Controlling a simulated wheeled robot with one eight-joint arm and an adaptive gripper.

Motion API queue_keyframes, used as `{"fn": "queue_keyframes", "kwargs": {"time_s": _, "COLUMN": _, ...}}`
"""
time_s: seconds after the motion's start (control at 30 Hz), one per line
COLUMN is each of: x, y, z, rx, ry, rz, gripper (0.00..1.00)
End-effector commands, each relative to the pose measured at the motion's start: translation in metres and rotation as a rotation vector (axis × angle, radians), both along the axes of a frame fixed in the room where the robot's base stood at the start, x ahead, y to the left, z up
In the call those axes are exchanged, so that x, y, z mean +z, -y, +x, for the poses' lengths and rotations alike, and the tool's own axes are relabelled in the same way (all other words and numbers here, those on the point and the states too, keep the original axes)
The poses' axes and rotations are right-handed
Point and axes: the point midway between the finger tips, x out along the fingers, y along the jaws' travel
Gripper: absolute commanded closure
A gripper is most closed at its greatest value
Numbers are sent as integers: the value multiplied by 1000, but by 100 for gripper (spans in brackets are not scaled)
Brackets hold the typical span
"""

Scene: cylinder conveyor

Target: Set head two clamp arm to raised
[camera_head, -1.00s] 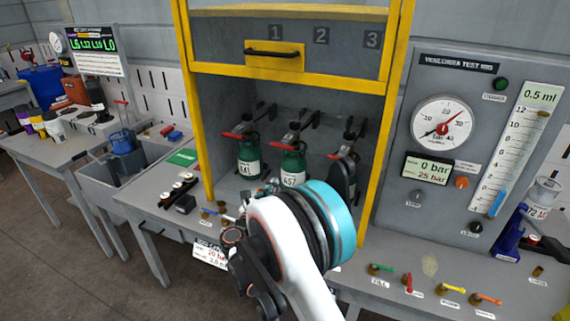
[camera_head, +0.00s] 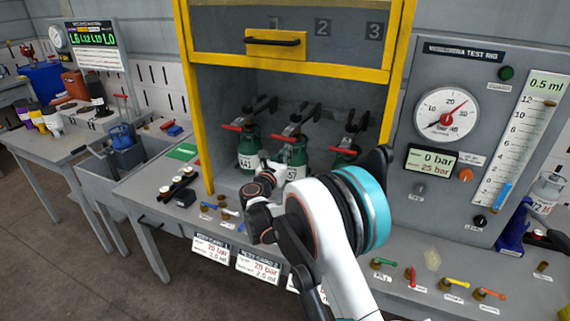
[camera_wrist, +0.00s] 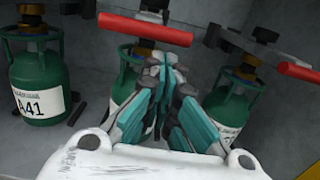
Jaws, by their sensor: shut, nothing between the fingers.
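The head two clamp arm, with its red handle (camera_head: 288,138), is in the middle of the yellow-framed cabinet (camera_head: 200,110). In the wrist view its red bar (camera_wrist: 145,28) lies roughly level at the top centre. Below it stands a green cylinder (camera_head: 297,157), partly hidden by my gripper in the wrist view. My gripper (camera_wrist: 166,65) is shut and empty, its fingertips just below and right of the bar in the picture. I cannot tell whether they touch it. In the head view my arm hides most of the gripper.
Head one's red handle (camera_head: 232,127) and cylinder A41 (camera_wrist: 38,75) are on the left. Head three's red handle (camera_wrist: 298,75) is close on the right, above another green cylinder (camera_wrist: 235,105). The yellow cabinet door (camera_head: 340,68) is raised above the opening.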

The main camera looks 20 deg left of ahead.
Motion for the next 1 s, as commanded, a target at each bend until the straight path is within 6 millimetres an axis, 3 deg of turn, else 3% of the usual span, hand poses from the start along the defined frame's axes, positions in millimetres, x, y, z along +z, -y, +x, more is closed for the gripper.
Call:
{"fn": "queue_keyframes", "kwargs": {"time_s": 0.4, "x": 4, "y": 0, "z": 0, "rx": 0, "ry": -1, "rz": 0, "gripper": 100}}
{"fn": "queue_keyframes", "kwargs": {"time_s": 0.57, "x": 15, "y": 0, "z": -1, "rx": 0, "ry": -27, "rz": 2, "gripper": 100}}
{"fn": "queue_keyframes", "kwargs": {"time_s": 0.77, "x": 51, "y": 0, "z": -2, "rx": 0, "ry": -123, "rz": 11, "gripper": 100}}
{"fn": "queue_keyframes", "kwargs": {"time_s": 1.0, "x": 106, "y": 1, "z": 3, "rx": -1, "ry": -292, "rz": 24, "gripper": 100}}
